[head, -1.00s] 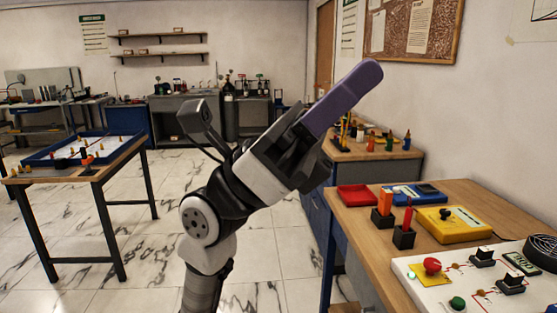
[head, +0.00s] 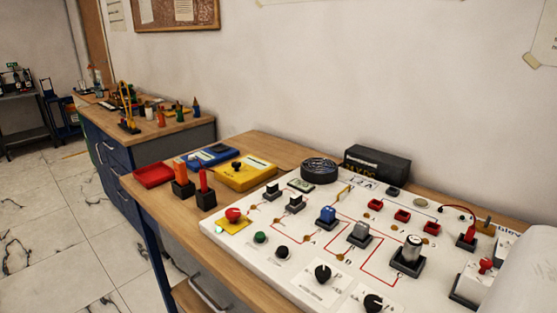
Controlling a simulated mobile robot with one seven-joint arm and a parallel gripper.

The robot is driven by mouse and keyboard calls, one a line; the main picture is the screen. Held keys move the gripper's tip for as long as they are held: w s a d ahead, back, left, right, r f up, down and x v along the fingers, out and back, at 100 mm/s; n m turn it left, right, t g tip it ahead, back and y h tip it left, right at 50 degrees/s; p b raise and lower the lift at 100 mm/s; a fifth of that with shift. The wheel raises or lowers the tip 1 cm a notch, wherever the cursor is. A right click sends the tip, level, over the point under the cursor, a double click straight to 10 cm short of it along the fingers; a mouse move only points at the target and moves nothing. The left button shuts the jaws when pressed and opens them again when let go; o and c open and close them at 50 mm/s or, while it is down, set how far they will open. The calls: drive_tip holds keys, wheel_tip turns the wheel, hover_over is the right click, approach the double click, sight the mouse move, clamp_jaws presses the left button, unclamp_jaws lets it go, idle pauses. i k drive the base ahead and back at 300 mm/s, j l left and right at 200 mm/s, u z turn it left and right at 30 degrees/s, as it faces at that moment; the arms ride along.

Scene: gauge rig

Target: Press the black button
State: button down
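A white panel (head: 227,252) lies on the wooden bench and carries the controls. A small round black button (head: 282,252) sits near the panel's front left edge, above a small label. A green button (head: 260,237) is just to its left. A red mushroom button (head: 233,214) on a yellow plate is further left. My gripper is not in this view, so nothing of mine is seen touching the black button.
Black knobs (head: 323,272) stand to the right of the black button, with another (head: 373,302) nearer the front. Toggle switches, a blue switch (head: 327,216) and a capped cylinder (head: 412,248) rise from the panel. Red and orange pieces in black holders stand to the left.

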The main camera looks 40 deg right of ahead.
sight(283, 251)
drive_tip(key=z, duration=0.9)
